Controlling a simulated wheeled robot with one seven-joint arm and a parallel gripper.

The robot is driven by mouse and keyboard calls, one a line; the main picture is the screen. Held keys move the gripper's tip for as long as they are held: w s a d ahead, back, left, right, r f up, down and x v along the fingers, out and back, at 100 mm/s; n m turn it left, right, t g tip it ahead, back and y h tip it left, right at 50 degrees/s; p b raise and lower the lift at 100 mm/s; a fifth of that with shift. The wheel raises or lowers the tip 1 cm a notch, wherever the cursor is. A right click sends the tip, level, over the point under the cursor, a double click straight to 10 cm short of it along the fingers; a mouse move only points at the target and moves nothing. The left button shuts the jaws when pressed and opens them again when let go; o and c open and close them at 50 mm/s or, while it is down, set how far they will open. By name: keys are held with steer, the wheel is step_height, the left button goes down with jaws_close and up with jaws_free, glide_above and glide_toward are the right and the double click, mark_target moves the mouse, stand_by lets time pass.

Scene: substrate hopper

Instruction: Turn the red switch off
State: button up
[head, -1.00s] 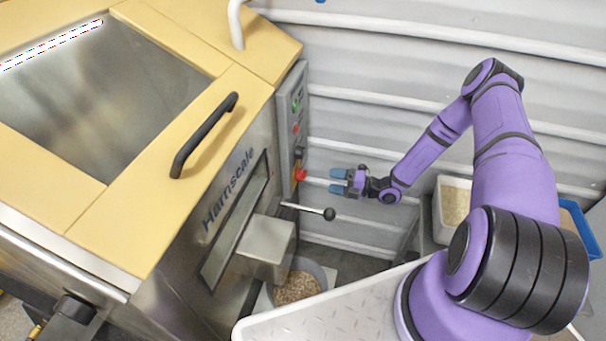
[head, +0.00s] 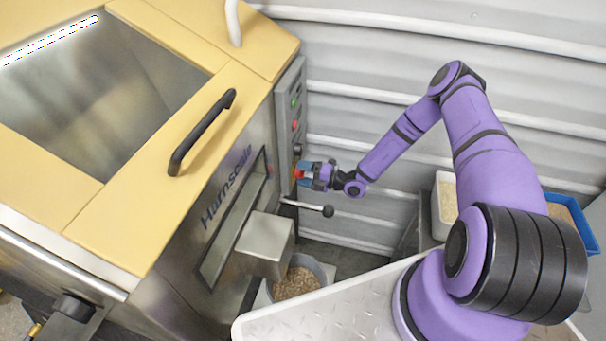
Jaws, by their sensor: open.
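The red switch (head: 299,174) is the lowest control on the grey control panel (head: 283,125), on the right side of the yellow-topped steel hopper. It is partly hidden by my gripper. My gripper (head: 304,173) is open, with its blue fingertips around or right beside the red switch at the panel face. I cannot tell whether the fingers touch it.
A green button (head: 294,102), a smaller red button (head: 295,125) and a dark knob (head: 297,150) sit above the switch. A lever with a black ball (head: 327,211) juts out just below my gripper. A ridged wall stands behind.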

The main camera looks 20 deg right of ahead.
steer(key=shift+a, duration=0.15)
steer(key=c, duration=0.9)
